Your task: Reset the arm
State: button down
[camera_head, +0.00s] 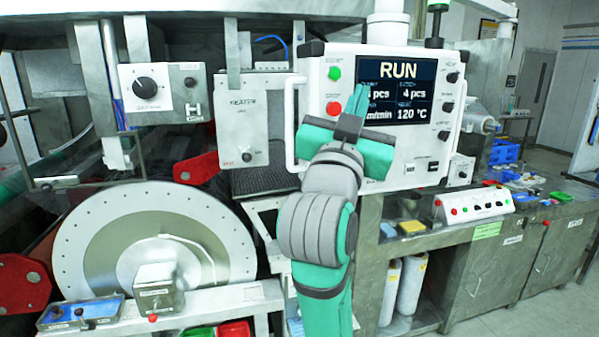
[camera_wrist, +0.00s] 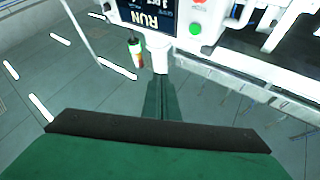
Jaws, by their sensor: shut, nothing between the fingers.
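My gripper (camera_head: 363,92) is raised in front of the white control panel (camera_head: 309,75), with its fingers pointing up. The fingers are shut and hold nothing. They overlap the left part of the panel's screen (camera_head: 420,84), which reads RUN, 4 pcs and 120 °C. I cannot tell if the fingertips touch the panel. The green button (camera_head: 335,73) and the red button (camera_head: 333,108) sit just left of the fingers. In the wrist view the closed green fingers (camera_wrist: 160,85) point toward the upside-down panel, with the green button (camera_wrist: 195,28) and the screen (camera_wrist: 147,15) beyond.
A large pale drum disc (camera_head: 85,240) stands at the lower left. A heater box (camera_head: 242,120) and a knob box (camera_head: 150,90) are left of the panel. A bench (camera_head: 500,235) with a small button box (camera_head: 470,205) is at right. The floor at far right is free.

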jog(key=w+a+f+n+g+y, duration=0.1)
jog(key=w+f+n+y, duration=0.1)
jog(key=f, duration=1.2)
jog(key=w+a+f+n+y, duration=0.1)
jog(key=w+a+f+y, duration=0.1)
jog(key=f, duration=1.1)
jog(key=s+a+f+n+g+y, duration=0.15)
jog(key=s+f, duration=0.25)
jog(key=f, duration=0.7)
jog(key=s+a+f+n+y, duration=0.1)
jog(key=s+a+f, duration=0.15)
jog(key=f, duration=0.85)
jog(key=s+a+f+g, duration=0.2)
jog(key=s+f, duration=1.4)
jog(key=s, duration=0.2)
jog(key=s+f+n+g+y, duration=0.1)
jog(key=s+f+g+y, duration=0.1)
jog(key=s, duration=2)
jog(key=shift+s+a+f, duration=0.35)
jog(key=shift+a+f, duration=0.1)
jog(key=shift+f, duration=0.1)
jog(key=shift+w+a, duration=0.1)
